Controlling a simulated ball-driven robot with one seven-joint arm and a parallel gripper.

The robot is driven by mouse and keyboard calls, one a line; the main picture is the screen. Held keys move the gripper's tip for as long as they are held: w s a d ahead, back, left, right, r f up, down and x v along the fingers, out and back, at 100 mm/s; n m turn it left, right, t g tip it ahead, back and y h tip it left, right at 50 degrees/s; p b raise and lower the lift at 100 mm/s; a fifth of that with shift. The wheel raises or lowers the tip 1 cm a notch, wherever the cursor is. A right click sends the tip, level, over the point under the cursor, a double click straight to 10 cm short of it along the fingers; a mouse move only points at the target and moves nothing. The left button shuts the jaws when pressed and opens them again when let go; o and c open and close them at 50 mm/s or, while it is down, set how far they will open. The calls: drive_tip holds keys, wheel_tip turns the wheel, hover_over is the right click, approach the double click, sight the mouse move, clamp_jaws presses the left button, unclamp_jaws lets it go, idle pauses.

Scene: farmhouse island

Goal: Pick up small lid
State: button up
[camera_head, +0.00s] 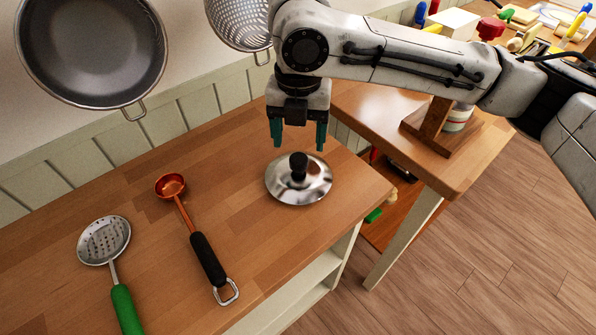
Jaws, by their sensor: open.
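The small lid (314,188) is a shiny steel disc with a black knob (298,165) on top. It lies flat, knob up, near the right end of the wooden island top (240,240). My gripper (298,144) points down with its two teal fingers spread apart and nothing between them. In the picture the fingertips are just above the knob. They look apart from the lid, though the exact height gap is hard to judge.
A ladle (206,258) with a black handle and a skimmer (104,241) with a green handle lie to the left. A pan (90,50) and a colander (240,22) hang behind. A second wooden table (455,175) stands right. The wood around the lid is clear.

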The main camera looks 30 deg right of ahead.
sight(299, 158)
drive_tip(key=shift+w+d+f, duration=0.1)
drive_tip(key=shift+f, duration=1.2)
drive_tip(key=shift+w+f, duration=0.1)
drive_tip(key=shift+f, duration=1.2)
clamp_jaws()
